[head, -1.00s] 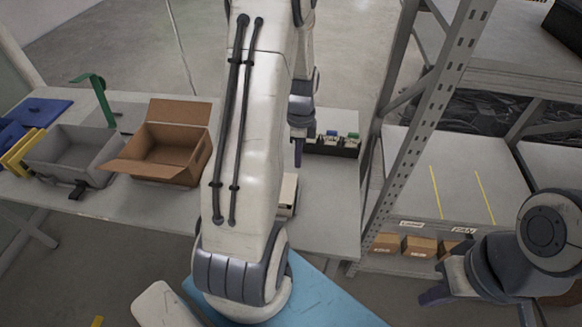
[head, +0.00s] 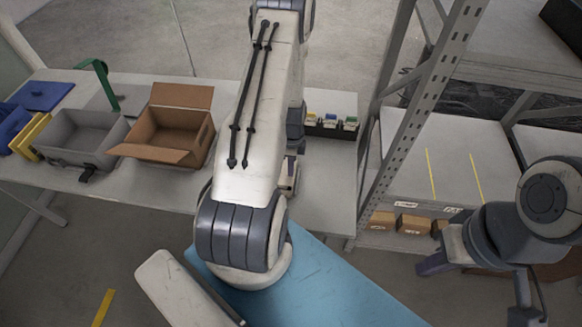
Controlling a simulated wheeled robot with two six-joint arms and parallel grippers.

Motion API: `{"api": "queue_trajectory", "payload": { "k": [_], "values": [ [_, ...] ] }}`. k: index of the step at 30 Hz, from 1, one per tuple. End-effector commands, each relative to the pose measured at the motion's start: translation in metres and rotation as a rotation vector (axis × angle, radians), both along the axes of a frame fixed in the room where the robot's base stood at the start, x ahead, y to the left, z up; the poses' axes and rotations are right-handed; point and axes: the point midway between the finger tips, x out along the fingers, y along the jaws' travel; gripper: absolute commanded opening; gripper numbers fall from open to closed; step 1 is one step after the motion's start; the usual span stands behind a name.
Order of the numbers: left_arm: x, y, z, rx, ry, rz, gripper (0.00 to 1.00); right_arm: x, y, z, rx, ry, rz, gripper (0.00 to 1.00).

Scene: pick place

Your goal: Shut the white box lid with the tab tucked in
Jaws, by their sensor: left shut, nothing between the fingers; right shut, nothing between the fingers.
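The white box (head: 294,182) is on the table behind my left arm. Only a narrow strip of its right side shows, so its lid and tab are hidden and I cannot tell how they stand. My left gripper (head: 297,146) is shut and empty, just right of the arm, its tips by the far part of the box in the picture. I cannot tell whether it touches the box. My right gripper (head: 433,266) is shut and empty, far to the right in front of the shelf, away from the box.
An open cardboard box (head: 160,155), a grey bin (head: 68,152) and a green tape-like stand (head: 104,80) are at the left of the table (head: 150,192). A black tray (head: 330,130) of small coloured items stands behind right. A metal rack (head: 405,120) rises at the right.

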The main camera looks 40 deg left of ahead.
Motion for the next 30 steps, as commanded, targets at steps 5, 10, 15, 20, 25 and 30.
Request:
{"api": "queue_trajectory", "payload": {
  "k": [5,10,15,20,25,30],
  "values": [
    [-0.001,-0.001,-0.009,0.000,0.000,0.000,0.00,0.000,0.000,0.004,0.000,0.000,0.000,0.00],
    [-0.001,-0.001,-0.011,0.001,-0.001,0.000,0.00,0.000,0.000,0.004,0.000,0.000,0.000,0.00],
    [-0.001,-0.001,-0.011,0.001,-0.001,0.000,0.00,0.000,0.000,0.004,0.000,0.000,0.000,0.00],
    [-0.002,-0.002,-0.023,-0.001,0.001,0.000,0.00,0.000,0.000,-0.008,0.000,0.000,0.000,0.00],
    [-0.004,-0.003,-0.034,-0.001,0.001,0.000,0.00,0.000,0.000,-0.018,0.000,0.000,0.001,0.00],
    [-0.005,-0.004,-0.034,-0.003,0.004,0.000,0.00,0.000,0.000,-0.017,0.000,0.000,0.001,0.00]
  ]
}}
